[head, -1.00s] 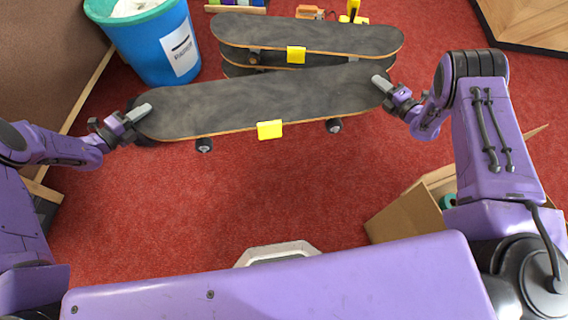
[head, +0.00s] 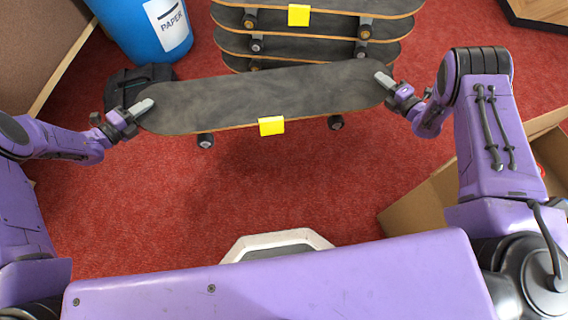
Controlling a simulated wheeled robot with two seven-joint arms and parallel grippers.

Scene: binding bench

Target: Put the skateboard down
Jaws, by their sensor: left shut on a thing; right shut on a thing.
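The skateboard (head: 265,93) is held level across the front of me, its dark grip deck facing up. A yellow tag (head: 271,126) hangs on its near edge and two wheels show below that edge. My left gripper (head: 143,107) is shut on its left end. My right gripper (head: 383,81) is shut on its right end. A shadow lies on the red carpet below the board, which appears to be off the floor. Behind it stands a stack of several similar skateboards (head: 315,46), the top one with a yellow tag (head: 298,15).
A blue paper bin (head: 130,35) stands at the back left, with a black bag or case (head: 125,82) before it. An open cardboard box (head: 425,195) is at the right. A white-rimmed thing (head: 275,240) lies close in front of me. Red carpet (head: 240,185) between is clear.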

